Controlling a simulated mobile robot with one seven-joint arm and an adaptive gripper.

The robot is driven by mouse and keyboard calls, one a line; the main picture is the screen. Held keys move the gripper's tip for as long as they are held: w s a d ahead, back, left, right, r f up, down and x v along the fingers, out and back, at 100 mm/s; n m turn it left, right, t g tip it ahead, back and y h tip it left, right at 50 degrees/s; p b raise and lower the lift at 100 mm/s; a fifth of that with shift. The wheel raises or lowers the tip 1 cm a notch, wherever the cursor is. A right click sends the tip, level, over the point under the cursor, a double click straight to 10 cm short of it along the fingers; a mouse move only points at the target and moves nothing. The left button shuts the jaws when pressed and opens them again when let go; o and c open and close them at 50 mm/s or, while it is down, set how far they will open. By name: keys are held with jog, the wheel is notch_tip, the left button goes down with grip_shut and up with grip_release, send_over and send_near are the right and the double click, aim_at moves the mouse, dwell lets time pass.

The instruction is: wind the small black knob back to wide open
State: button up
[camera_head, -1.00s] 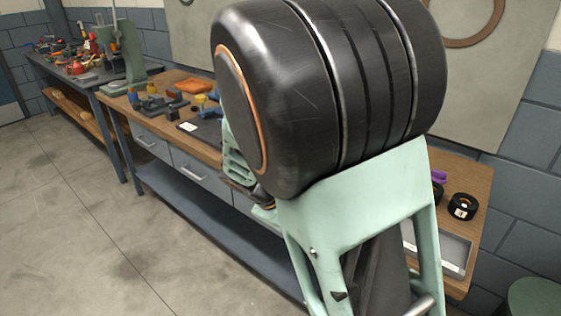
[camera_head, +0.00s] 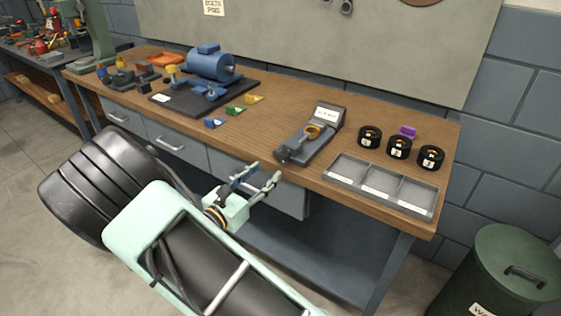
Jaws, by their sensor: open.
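A dark grey fixture (camera_head: 318,142) stands near the front edge of the wooden bench, with a white label on its raised back block. A brass-coloured ring-shaped part (camera_head: 312,131) sits on it. A small black knob (camera_head: 283,155) appears at the fixture's front end, close to the bench edge; its setting is too small to tell. My gripper (camera_head: 264,174) is open and empty, in front of the bench edge, to the left of and nearer than the knob. Its fingers are apart and touch nothing.
A grey three-compartment tray (camera_head: 382,166) lies right of the fixture, with three black rings (camera_head: 399,147) and a purple part (camera_head: 407,132) behind it. A green bin (camera_head: 505,270) stands right.

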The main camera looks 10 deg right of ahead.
aim_at(281, 159)
jog(key=x, duration=0.8)
jog(key=c, duration=1.2)
jog(key=shift+o, duration=0.2)
jog(key=shift+s, duration=0.1)
